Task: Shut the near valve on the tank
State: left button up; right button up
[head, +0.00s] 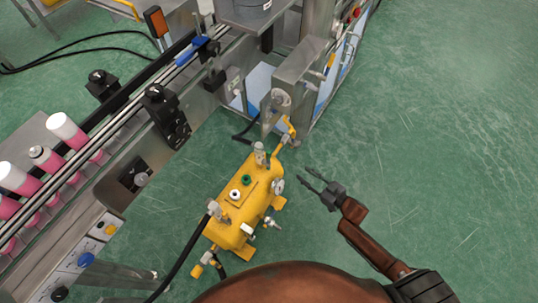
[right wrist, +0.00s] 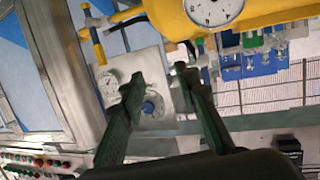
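The yellow tank (head: 243,203) stands on the green floor beside the machine. A valve with a yellow part (head: 206,258) is at its near end, low and left. Another valve with a yellow handle (head: 289,128) is at the far end. My right gripper (head: 313,180) is right of the tank, apart from it and empty. In the right wrist view its two dark fingers (right wrist: 160,80) are spread, with the tank (right wrist: 170,22) and its dial gauge (right wrist: 213,8) above them. A yellow-handled valve (right wrist: 96,42) shows there at left, probably the far one. My left gripper is not in view.
The conveyor (head: 110,125) with pink-and-white cans (head: 68,132) runs along the left. A metal machine frame (head: 295,75) stands behind the tank. A black hose (head: 186,250) reaches the tank's near end. The floor at right is clear.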

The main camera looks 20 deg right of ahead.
aim_at(270, 155)
jog(key=w+a+r+n+y+b, duration=0.1)
jog(key=w+a+r, duration=0.1)
jog(key=a+r, duration=0.1)
jog(key=w+a+r+n+y+b, duration=0.1)
jog(key=w+a+r+y+b, duration=0.1)
jog(key=w+a+r, duration=0.1)
jog(key=w+a+r+y+b, duration=0.1)
jog(key=w+a+r+b, duration=0.1)
jog(key=a, duration=0.3)
jog(key=shift+w+a+r+n+y, duration=0.25)
jog(key=shift+w+r+n+y, duration=0.15)
jog(key=shift+w+r, duration=0.05)
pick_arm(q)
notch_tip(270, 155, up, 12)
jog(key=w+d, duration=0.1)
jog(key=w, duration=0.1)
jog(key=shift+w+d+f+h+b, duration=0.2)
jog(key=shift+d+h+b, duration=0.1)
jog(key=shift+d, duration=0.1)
pick_arm(e)
jog(key=shift+w+a+r, duration=0.1)
jog(key=shift+w+a, duration=0.2)
jog(key=shift+w, duration=0.15)
jog(key=shift+c, duration=0.7)
grip_shut()
